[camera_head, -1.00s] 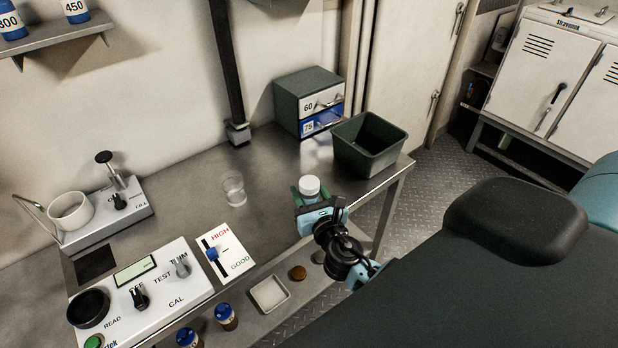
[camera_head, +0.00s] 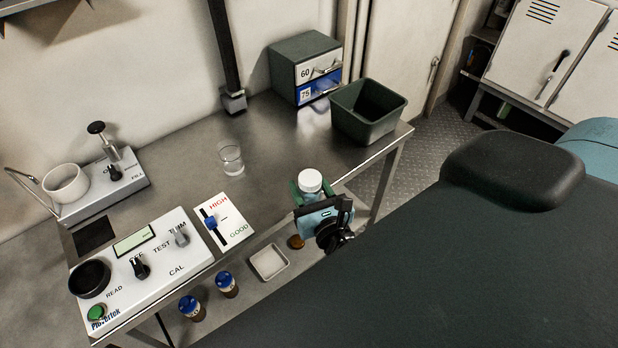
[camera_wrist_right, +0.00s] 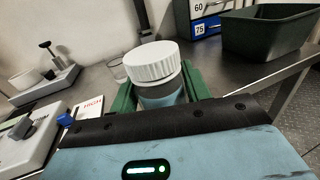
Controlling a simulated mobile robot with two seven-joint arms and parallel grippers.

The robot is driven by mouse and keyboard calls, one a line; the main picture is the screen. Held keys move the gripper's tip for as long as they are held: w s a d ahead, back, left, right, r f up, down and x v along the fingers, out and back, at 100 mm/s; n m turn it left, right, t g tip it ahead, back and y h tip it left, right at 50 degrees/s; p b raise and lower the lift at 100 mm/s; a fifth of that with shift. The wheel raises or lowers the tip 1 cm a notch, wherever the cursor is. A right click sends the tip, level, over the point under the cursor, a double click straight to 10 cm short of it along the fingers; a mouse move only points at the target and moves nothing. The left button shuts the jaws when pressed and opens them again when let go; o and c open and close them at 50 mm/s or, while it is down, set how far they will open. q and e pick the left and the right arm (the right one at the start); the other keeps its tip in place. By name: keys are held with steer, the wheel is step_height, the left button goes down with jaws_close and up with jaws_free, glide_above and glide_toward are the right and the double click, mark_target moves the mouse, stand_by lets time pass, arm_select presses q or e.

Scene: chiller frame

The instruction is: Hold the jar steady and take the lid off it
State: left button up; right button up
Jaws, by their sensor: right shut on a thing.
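The jar (camera_wrist_right: 163,97) has a ribbed white lid (camera_wrist_right: 150,62) seated on its top; the lid also shows in the head view (camera_head: 310,180). My right gripper (camera_head: 312,195) is shut on the jar's body, with a green finger on each side below the lid. The jar stands upright in the grip near the table's front edge. Whether its base touches the table is hidden behind the gripper. My left gripper is in neither current view.
A dark green bin (camera_head: 370,112) stands at the table's right end, beside a drawer unit (camera_head: 305,66). A clear glass (camera_head: 231,158) stands mid-table. A HIGH/GOOD panel (camera_head: 226,219) and a meter box (camera_head: 140,271) lie left.

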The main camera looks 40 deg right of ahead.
steer(key=c, duration=0.5)
arm_select(q)
steer(key=shift+w+r+t+p, duration=0.3)
steer(key=shift+w+r+p, duration=0.6)
steer(key=shift+r, duration=0.35)
arm_select(e)
steer(key=s+a+r+n+y, duration=0.1)
steer(key=s+r, duration=0.1)
steer(key=r, duration=0.1)
steer(key=s+a+r+y, duration=0.1)
steer(key=s+a+r, duration=0.1)
steer(key=r, duration=0.1)
steer(key=s+a+r+n+y, duration=0.1)
steer(key=s+a+r+y, duration=0.1)
steer(key=r, duration=0.1)
steer(key=shift+a+r+n, duration=0.1)
steer(key=shift+a+n, duration=0.1)
steer(key=shift+n, duration=0.1)
arm_select(q)
steer(key=shift+a, duration=0.1)
